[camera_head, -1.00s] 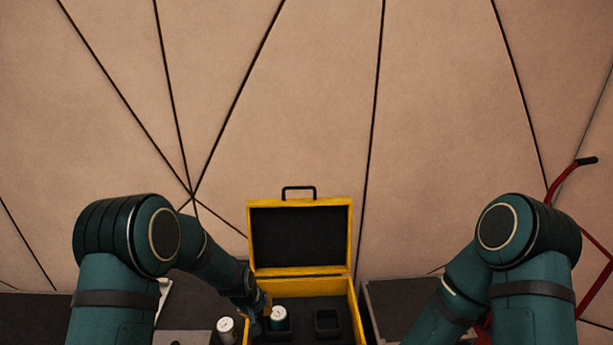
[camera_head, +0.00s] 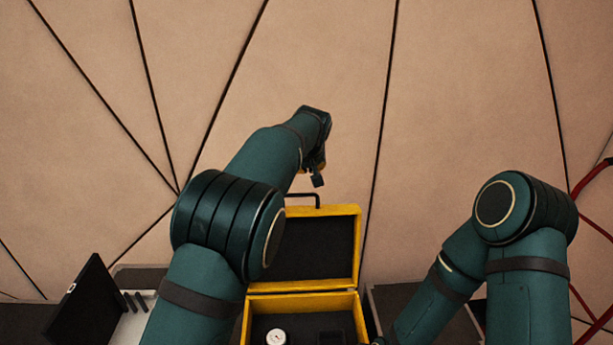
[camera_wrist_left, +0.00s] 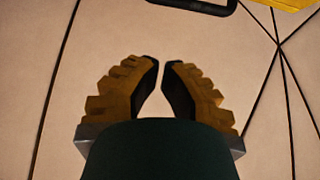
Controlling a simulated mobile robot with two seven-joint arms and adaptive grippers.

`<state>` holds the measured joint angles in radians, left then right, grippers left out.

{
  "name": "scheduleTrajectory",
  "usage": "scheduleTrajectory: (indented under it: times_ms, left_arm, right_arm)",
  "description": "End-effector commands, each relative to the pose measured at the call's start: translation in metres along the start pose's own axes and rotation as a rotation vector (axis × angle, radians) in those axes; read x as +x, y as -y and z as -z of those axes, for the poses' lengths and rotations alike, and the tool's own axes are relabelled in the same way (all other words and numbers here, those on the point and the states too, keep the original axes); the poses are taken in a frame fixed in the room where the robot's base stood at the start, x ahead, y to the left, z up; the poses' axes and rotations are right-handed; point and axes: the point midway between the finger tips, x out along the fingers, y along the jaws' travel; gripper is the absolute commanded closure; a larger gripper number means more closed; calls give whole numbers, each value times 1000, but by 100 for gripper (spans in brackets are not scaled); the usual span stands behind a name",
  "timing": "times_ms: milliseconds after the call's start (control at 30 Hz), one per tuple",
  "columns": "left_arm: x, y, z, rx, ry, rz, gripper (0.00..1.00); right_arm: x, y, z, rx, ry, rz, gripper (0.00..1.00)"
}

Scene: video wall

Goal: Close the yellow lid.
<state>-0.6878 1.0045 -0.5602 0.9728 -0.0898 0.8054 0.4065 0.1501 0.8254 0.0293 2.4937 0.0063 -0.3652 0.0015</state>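The yellow lid (camera_head: 356,245) stands upright and open at the back of the yellow case (camera_head: 300,303), with a dark inner face. Its black handle (camera_head: 316,199) is on the top edge; the left part is hidden by my arm. My left gripper (camera_head: 315,177) is just above the handle, pointing down. In the left wrist view, the handle (camera_wrist_left: 230,12) and lid corner (camera_wrist_left: 290,4) show at the top edge, beyond the fingertips. The left fingers (camera_wrist_left: 161,66) are close together with a narrow gap and nothing between them. My right gripper is out of view.
A white-topped can (camera_head: 276,337) sits in the case, left side, beside a dark square holder (camera_head: 331,338). A black-lidded box (camera_head: 86,305) stands open at left. A red hand-truck frame (camera_head: 590,185) is at right. The panelled wall is behind.

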Motion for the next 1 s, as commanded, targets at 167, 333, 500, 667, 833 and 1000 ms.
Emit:
scheduleTrajectory:
  times_ms: [167,333,500,667,833,1000]
  left_arm:
    - [10,0,0,0,1,2,100]
    - [39,0,0,0,1,3,100]
    - [68,0,0,0,1,2,100]
    - [87,0,1,1,0,2,100]
    - [100,0,0,0,-1,0,100]
    - [94,-1,-6,0,-1,0,100]
  right_arm:
    - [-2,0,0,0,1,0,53]
    - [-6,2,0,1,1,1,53]
    - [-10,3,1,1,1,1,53]
    - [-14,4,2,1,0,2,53]
    - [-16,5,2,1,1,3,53]
    - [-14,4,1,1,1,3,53]
